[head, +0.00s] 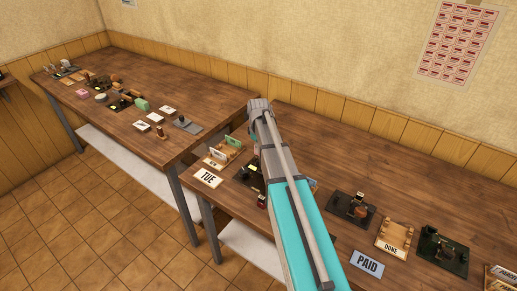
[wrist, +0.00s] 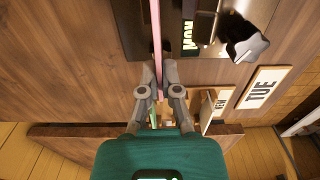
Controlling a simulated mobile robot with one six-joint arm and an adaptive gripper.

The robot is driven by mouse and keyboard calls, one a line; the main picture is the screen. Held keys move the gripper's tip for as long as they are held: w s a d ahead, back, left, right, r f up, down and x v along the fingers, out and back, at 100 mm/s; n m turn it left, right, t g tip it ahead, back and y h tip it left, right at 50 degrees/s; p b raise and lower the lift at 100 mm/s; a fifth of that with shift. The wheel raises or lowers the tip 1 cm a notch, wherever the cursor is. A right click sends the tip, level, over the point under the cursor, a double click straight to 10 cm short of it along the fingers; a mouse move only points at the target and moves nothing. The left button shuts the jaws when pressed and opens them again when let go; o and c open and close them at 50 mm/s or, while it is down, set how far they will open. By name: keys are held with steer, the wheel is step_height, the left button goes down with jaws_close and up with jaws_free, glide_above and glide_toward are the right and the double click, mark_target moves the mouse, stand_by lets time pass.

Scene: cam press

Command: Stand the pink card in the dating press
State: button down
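The pink card (wrist: 156,35) shows almost edge-on in the wrist view, a thin strip running up from between my fingertips. My gripper (wrist: 158,70) is shut on the card. In the head view the press (head: 246,181) is partly hidden by my arm, and my fingertips are hidden too. A "TUE" sign (head: 208,178) stands by the press.
To the right are a dark stamping device (head: 352,207), a "DONE" tray (head: 393,238), a "PAID" sign (head: 367,264) and a green-black machine (head: 442,250). The table's back right is clear.

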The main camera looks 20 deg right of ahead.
steer(key=shift+f+b, duration=0.95)
steer(key=shift+f, duration=0.2)
steer(key=c, duration=0.7)
jaws_free()
steer(key=o, duration=0.5)
steer(key=shift+o, duration=0.2)
steer(key=shift+r+p, duration=3.5)
